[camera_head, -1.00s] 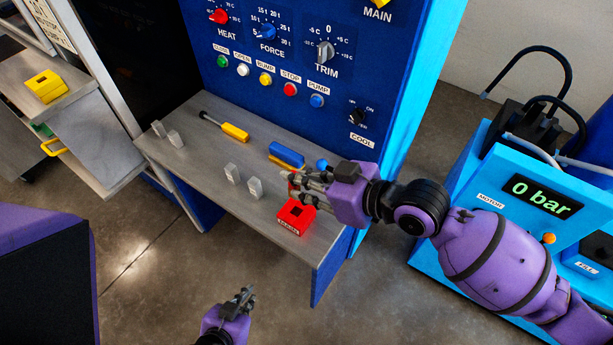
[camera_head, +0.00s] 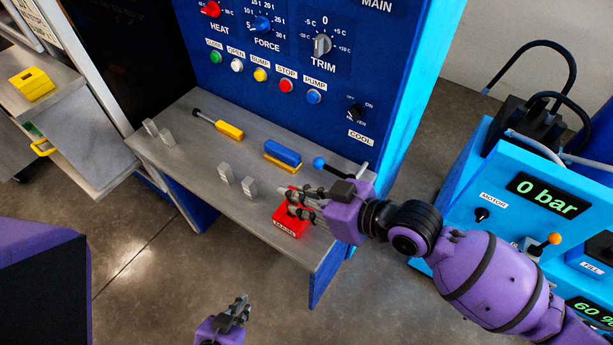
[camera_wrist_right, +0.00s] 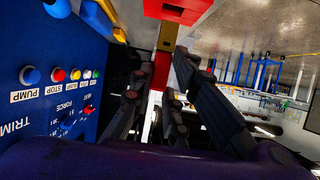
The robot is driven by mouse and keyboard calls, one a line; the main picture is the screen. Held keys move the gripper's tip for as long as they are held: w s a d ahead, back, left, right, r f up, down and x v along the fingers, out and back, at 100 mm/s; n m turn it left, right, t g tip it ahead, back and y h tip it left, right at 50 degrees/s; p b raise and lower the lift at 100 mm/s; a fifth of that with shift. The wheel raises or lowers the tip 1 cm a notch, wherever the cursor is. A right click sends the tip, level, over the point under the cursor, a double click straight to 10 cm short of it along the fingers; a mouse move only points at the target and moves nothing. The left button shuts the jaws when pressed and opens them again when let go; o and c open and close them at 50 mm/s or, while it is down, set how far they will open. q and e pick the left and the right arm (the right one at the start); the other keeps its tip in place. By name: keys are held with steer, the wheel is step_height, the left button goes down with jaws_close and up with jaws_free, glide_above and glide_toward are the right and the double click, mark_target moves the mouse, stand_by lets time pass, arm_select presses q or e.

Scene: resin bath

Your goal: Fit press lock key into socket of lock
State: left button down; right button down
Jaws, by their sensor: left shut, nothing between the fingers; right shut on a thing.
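The red lock (camera_head: 287,228) is a block with a label on its front, near the front right of the grey shelf. My right gripper (camera_head: 291,204) is over it, its fingers covering much of the top and socket. In the right wrist view my right gripper (camera_wrist_right: 158,76) is shut on the red part of the key (camera_wrist_right: 160,70). A brass-coloured section (camera_wrist_right: 168,36) lies between that part and the red lock (camera_wrist_right: 178,8) at the top edge. I cannot tell whether the key is inside the socket. My left gripper (camera_head: 240,306) is shut and empty, low in front of the shelf.
On the shelf (camera_head: 200,165) are grey blocks (camera_head: 249,187), a yellow-handled tool (camera_head: 229,130) and a blue-and-yellow piece (camera_head: 283,152). A blue-knobbed lever (camera_head: 319,163) is close behind my right gripper. The blue control panel (camera_head: 290,60) rises behind.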

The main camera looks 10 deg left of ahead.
steer(key=shift+f, duration=0.25)
arm_select(q)
steer(key=shift+w+a+r, duration=0.1)
steer(key=shift+w+a, duration=0.1)
steer(key=shift+w, duration=0.05)
steer(key=shift+s+f, duration=0.2)
steer(key=shift+s, duration=0.15)
arm_select(e)
steer(key=shift+r, duration=0.1)
arm_select(q)
steer(key=shift+w+d+r, duration=0.1)
steer(key=shift+r, duration=0.05)
steer(key=shift+w+r, duration=0.25)
stand_by(0.9)
